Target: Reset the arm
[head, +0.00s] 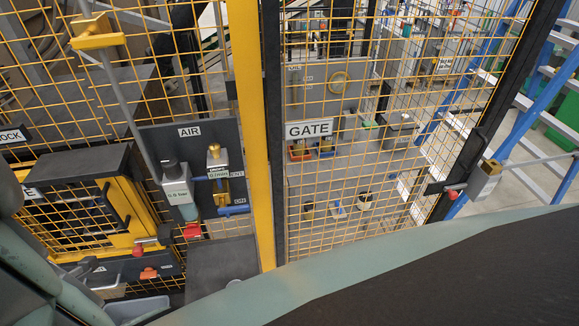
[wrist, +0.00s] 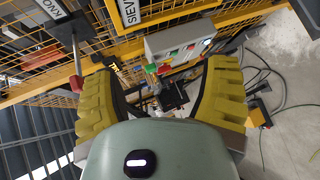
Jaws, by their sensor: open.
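My gripper (wrist: 160,100) shows in the wrist view with its two yellow ribbed fingers spread wide apart. It is open, and nothing is held between the fingers. A control box (wrist: 180,45) with coloured buttons and a dark device (wrist: 172,97) show beyond the gap between the fingers, apart from them. In the head view the gripper is not seen. A green-grey part of my own body fills the bottom right of that view.
Yellow mesh fencing with a GATE sign (head: 309,129) stands ahead. An AIR panel (head: 190,132) carries a regulator (head: 177,185) at left. A padlock (head: 486,180) hangs by the gate's right post. Loose cables (wrist: 262,75) lie on the floor at right in the wrist view.

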